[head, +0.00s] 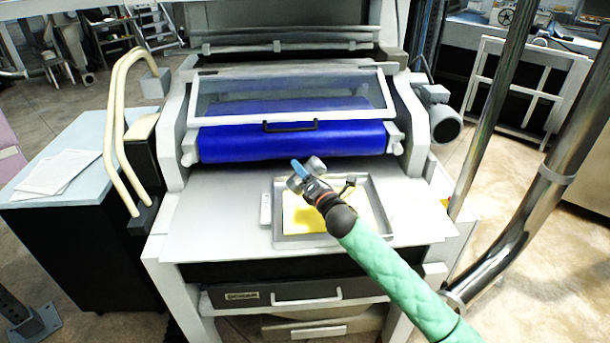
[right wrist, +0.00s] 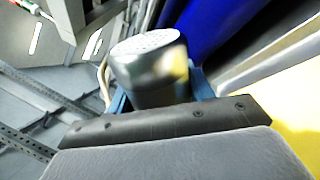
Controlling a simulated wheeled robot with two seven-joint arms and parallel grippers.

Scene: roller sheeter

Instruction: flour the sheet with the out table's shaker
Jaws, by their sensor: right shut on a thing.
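My right gripper (head: 304,174) is shut on a metal shaker (right wrist: 150,65). The shaker is a shiny cylinder with a pale, perforated top, held between blue fingers in the right wrist view. In the head view the gripper is above the out table, in front of the blue roller, over the back left part of the tray. The sheet (head: 308,218) is yellow with pale areas and lies in the metal tray (head: 290,240). My arm covers part of it. I cannot tell the shaker's exact tilt. My left gripper is not in view.
The sheeter's blue roller (head: 290,141) and clear guard with a black handle stand behind the tray. A small white remote-like object (head: 265,210) lies left of the tray. The out table (head: 215,215) is clear at left. A side table (head: 55,155) holds papers.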

